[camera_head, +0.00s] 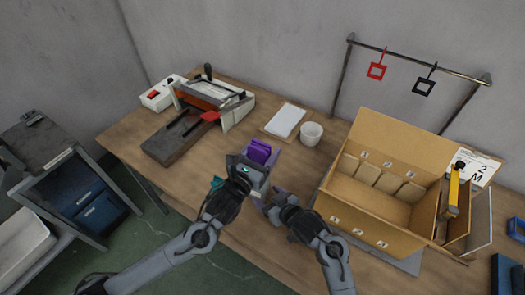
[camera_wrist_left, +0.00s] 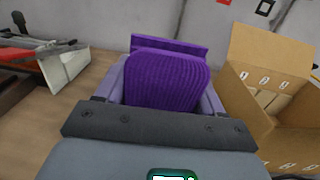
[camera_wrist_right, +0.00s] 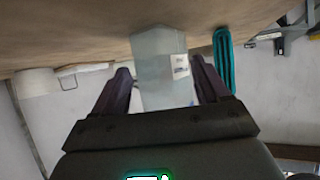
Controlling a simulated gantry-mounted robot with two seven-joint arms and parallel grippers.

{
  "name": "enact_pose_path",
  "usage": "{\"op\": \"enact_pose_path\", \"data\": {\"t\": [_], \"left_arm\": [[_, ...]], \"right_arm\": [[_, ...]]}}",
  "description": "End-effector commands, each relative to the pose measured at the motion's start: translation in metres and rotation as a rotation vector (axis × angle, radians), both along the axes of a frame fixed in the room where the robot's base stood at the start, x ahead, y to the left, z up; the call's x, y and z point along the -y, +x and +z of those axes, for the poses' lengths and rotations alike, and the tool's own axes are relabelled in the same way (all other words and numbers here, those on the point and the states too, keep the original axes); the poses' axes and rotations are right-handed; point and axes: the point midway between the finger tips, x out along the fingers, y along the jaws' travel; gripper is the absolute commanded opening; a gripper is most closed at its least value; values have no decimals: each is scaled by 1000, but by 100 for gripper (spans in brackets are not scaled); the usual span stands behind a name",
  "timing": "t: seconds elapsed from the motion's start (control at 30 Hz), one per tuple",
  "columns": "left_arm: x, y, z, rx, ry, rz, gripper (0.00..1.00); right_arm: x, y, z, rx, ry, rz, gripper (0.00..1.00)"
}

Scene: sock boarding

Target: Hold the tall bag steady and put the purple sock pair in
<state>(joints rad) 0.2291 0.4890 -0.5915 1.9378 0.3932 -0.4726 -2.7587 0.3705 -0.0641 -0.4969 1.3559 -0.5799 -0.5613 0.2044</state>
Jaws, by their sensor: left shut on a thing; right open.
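The purple sock pair (camera_head: 260,149) is in my left gripper (camera_wrist_left: 165,85), which is shut on it. The ribbed purple fabric (camera_wrist_left: 167,78) fills the space between the fingers in the left wrist view. The tall bag (camera_wrist_right: 160,65) is pale and translucent with a small white label. It stands between the spread fingers of my right gripper (camera_wrist_right: 160,90), which is open. In the head view the right gripper (camera_head: 268,197) is just below and right of the left one. The bag is mostly hidden there, and I cannot tell whether the sock touches it.
An open cardboard box (camera_head: 375,215) with compartments stands to the right. A white cup (camera_head: 311,133) and papers (camera_head: 285,121) lie behind. A press-like machine (camera_head: 212,100) stands at the back left.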

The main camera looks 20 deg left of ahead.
Motion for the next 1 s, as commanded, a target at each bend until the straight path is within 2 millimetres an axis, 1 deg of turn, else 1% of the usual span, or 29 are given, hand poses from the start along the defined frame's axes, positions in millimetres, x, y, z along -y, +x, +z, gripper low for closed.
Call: {"op": "enact_pose_path", "data": {"t": [0.1, 0.33, 0.53, 0.87, 1.0], "left_arm": [[0, 0, 0, 1, 0, 0, 37], [0, 0, 0, 1, 0, 0, 37], [0, 0, 0, 1, 0, 0, 37], [0, 0, 0, 1, 0, 0, 37], [0, 0, 0, 1, 0, 0, 37]], "right_arm": [[-11, 8, -7, -1, 0, 0, 75], [-26, 18, -16, -1, 0, 0, 75], [-31, 21, -20, 0, 0, -1, 75], [-32, 22, -21, 0, 0, -1, 75], [-32, 22, -21, 0, 0, -1, 53]]}}
